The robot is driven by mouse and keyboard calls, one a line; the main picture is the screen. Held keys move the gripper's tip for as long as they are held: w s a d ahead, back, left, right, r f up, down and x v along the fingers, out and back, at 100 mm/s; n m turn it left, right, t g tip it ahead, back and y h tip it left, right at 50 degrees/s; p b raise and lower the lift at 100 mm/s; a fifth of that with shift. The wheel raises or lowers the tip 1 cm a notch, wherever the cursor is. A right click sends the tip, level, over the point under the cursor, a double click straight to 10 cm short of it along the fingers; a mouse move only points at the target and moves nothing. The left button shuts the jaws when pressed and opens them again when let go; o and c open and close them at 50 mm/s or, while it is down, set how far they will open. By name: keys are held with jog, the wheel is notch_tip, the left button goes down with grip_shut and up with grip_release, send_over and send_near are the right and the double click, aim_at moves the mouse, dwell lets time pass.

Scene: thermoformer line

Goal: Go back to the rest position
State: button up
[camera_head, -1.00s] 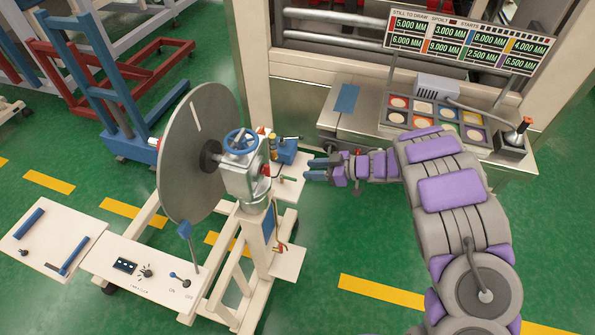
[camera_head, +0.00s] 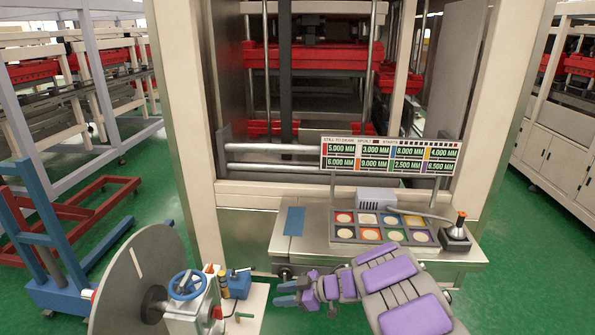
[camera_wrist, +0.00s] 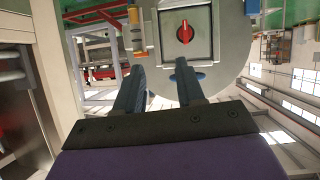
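My gripper (camera_head: 284,293) is near the bottom of the head view, at the end of my grey and purple arm. It points left, towards the reel stand. In the wrist view my gripper (camera_wrist: 160,85) shows two dark blue fingers held apart, with nothing between them. Beyond the fingertips is a grey plate with a red rotary switch (camera_wrist: 184,31) and a yellow cylinder (camera_wrist: 137,35) to its left. I see no mark of a rest position.
A large grey disc (camera_head: 125,285) and a blue handwheel (camera_head: 187,285) stand at lower left. A panel of coloured round pads (camera_head: 381,239), a joystick (camera_head: 458,232) and a readout board (camera_head: 390,156) stand on the machine's front shelf. Green floor shows at left and right.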

jog(key=w+d+r+m+t+h+b, duration=0.3)
jog(key=w+d+r+t+h, duration=0.15)
jog(key=d, duration=0.45)
jog(key=w+d+r+m+t+h+b, duration=0.3)
jog(key=w+d+t+h, duration=0.15)
jog(key=d, duration=0.45)
jog(key=s+d+r+m+g+h+b, duration=0.25)
jog(key=s+d+m+h+b, duration=0.4)
jog(key=s+d, duration=0.55)
jog(key=s+f+m+g+h+b, duration=0.1)
jog(key=s+f+m+g, duration=0.15)
jog(key=s, duration=0.65)
jog(key=s+f+m+g+h+b, duration=0.15)
jog(key=s+f, duration=0.25)
jog(key=s, duration=0.5)
jog(key=s+a+f+g+y+b, duration=0.1)
jog(key=s+a+f+g, duration=0.1)
jog(key=s, duration=0.5)
jog(key=s+a+f+g+y+b, duration=0.2)
jog(key=s+a, duration=0.3)
jog(key=s, duration=0.3)
jog(key=s+a+f+g+y+b, duration=0.1)
jog(key=s+a+f+g+y, duration=0.1)
jog(key=s, duration=0.6)
jog(key=shift+a+f+g, duration=0.45)
jog(key=shift+a+f, duration=0.3)
jog(key=shift+a, duration=0.4)
